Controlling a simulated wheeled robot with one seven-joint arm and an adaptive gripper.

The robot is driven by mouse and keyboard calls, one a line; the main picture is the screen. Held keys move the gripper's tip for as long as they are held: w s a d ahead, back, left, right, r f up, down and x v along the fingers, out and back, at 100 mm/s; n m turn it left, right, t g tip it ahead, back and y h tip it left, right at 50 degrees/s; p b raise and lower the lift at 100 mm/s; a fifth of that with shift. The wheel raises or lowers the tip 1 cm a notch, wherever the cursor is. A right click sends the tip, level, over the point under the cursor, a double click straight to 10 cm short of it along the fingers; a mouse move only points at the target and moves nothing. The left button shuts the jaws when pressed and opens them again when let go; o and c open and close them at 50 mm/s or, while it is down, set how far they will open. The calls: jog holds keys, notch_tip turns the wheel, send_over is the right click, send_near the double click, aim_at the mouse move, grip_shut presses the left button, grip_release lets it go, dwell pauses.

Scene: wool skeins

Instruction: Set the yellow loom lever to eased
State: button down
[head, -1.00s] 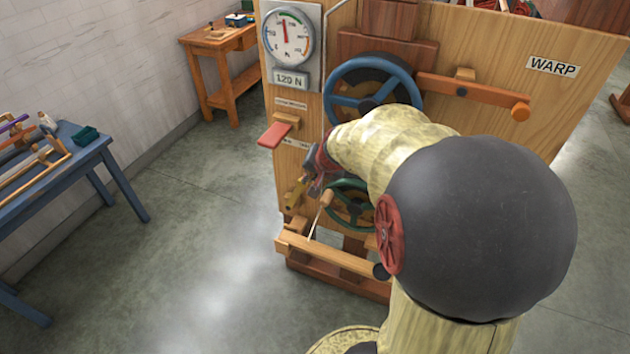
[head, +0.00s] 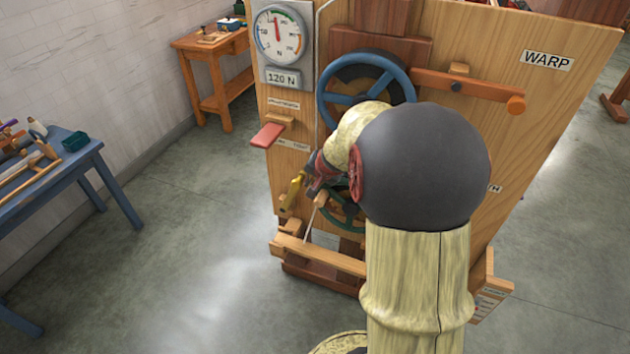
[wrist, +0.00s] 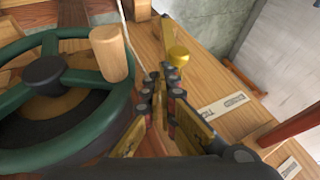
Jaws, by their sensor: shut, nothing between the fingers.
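The yellow lever (head: 292,190) is on the lower left of the loom's wooden front panel, slanting down to the left in the head view. In the head view my gripper (head: 313,182) is right beside the lever, partly hidden by my arm. Small label plates (wrist: 222,105) lie along the panel; their words are not clearly readable.
A green handwheel (wrist: 62,100) with a wooden knob (wrist: 110,52) is close left of my gripper in the wrist view. A red lever (head: 268,135) sticks out above. A blue wheel (head: 333,85), orange lever (head: 480,88) and gauge (head: 279,35) are higher.

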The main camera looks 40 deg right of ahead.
jog(key=b+x, duration=0.1)
jog(key=x, duration=0.3)
dwell(0.3)
jog(key=w+a+r+p, duration=0.3)
jog(key=w+p, duration=0.5)
jog(key=w, duration=0.1)
jog(key=shift+a, duration=0.35)
jog(key=shift+s+r, duration=0.1)
jog(key=shift+r, duration=0.05)
